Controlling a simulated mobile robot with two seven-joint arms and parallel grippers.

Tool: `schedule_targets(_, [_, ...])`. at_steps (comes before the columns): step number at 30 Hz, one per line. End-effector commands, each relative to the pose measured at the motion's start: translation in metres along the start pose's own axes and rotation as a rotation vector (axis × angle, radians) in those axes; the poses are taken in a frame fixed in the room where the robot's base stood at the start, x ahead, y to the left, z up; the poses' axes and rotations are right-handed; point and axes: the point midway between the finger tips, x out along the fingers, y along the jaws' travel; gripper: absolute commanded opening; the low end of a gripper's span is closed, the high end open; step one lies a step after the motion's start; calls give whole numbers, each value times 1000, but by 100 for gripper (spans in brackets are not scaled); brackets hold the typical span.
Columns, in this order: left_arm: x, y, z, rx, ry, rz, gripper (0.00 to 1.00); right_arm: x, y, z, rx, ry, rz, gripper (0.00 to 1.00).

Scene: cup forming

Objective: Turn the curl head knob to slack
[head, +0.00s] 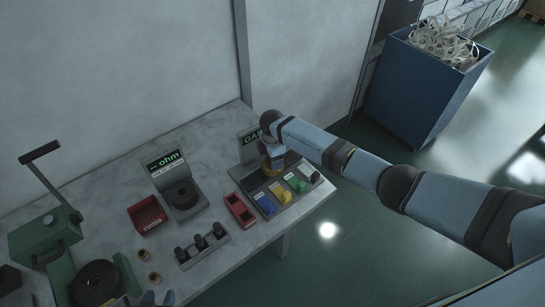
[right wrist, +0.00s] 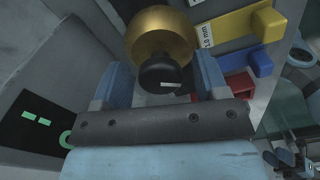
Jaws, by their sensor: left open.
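No readable label names the curl head or a slack mark. In the right wrist view a black knob (right wrist: 160,75) with a white mark sits in front of a round brass body (right wrist: 162,35). My right gripper (right wrist: 160,82) has its fingers apart, one on each side of this knob, with gaps showing. In the head view the right arm reaches in from the right to the brass part; its fingers are mostly hidden. A green machine with a black round head (head: 96,283) stands at lower left. My left gripper (head: 152,299) shows at the bottom edge near it, partly cut off.
Blue, yellow, green and white tabs line the gauge station (head: 248,182). A blue scrap bin (head: 415,95) stands beyond.

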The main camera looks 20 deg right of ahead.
Motion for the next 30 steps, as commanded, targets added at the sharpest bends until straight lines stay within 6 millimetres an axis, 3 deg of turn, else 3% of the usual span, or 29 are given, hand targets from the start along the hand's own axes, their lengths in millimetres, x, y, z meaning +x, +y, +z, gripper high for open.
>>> schedule_targets(11, [1, 0, 0, 1, 1, 0, 43, -8, 0, 0, -1, 1, 1, 67])
schedule_targets(24, [6, 0, 10, 2, -1, 3, 43, -99, 0, 0, -2, 0, 3, 67])
schedule_targets(30, [8, 1, 12, 2, -3, 5, 43, -129, 0, 0, 0, 1, 2, 67])
